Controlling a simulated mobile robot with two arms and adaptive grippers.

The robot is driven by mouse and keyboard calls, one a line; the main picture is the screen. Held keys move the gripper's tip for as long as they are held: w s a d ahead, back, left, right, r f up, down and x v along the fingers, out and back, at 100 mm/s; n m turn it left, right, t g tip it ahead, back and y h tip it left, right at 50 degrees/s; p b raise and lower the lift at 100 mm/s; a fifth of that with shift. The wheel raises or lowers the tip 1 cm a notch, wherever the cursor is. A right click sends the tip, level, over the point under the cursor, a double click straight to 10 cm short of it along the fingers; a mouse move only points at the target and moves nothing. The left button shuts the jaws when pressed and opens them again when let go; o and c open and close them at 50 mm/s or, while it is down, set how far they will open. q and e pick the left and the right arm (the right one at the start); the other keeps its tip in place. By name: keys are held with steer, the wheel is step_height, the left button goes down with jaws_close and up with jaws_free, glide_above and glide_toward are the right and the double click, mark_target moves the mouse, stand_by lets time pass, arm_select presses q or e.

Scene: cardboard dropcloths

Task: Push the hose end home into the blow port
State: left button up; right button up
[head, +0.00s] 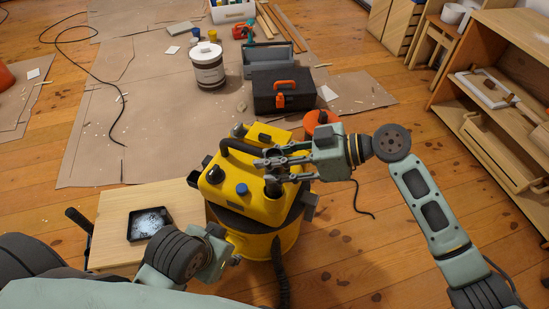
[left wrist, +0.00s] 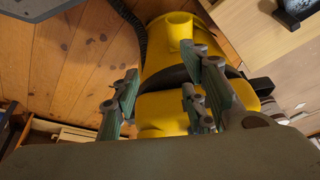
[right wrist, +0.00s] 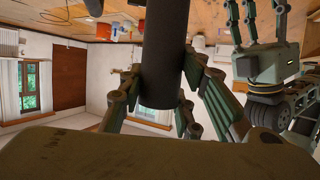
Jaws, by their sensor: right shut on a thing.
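The yellow vacuum (head: 262,205) stands in the middle of the head view. My right gripper (head: 270,165) is shut over its top, on a black hose end (head: 272,187). In the right wrist view the hose end (right wrist: 164,50) is a smooth dark cylinder between the fingers. A yellow round stub (left wrist: 180,28) shows on the vacuum in the left wrist view. I cannot tell whether it is the blow port, nor whether the hose end touches a port. My left gripper (head: 236,260) is low beside the vacuum; its fingers (left wrist: 158,100) are apart and empty.
A ribbed black hose (head: 281,280) hangs down in front. A wooden shelf (head: 450,95) is at right.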

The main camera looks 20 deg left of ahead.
steer(key=shift+f+b, duration=0.65)
steer(key=shift+f, duration=0.35)
arm_select(q)
steer(key=w, duration=0.1)
steer(key=w+t, duration=0.1)
steer(key=w+d, duration=0.1)
steer(key=shift+w+f+t, duration=0.1)
steer(key=shift+f+t, duration=0.15)
steer(key=shift+t, duration=0.05)
steer(key=shift+w+r, duration=0.1)
steer(key=shift+w, duration=0.15)
steer(key=shift+w+d+r+t+h, duration=0.3)
steer(key=shift+w+t, duration=0.1)
steer(key=shift+w, duration=0.15)
steer(key=shift+w, duration=0.2)
steer(key=shift+w+r+t, duration=0.1)
steer(key=shift+w+t, duration=0.2)
steer(key=shift+w+d+r+b, duration=0.15)
steer(key=shift+w+d+b, duration=0.1)
steer(key=shift+b, duration=0.1)
stand_by(0.4)
steer(key=shift+w+r+t, duration=0.3)
steer(key=shift+w+t, duration=0.1)
steer(key=shift+w, duration=0.05)
steer(key=shift+d, duration=0.1)
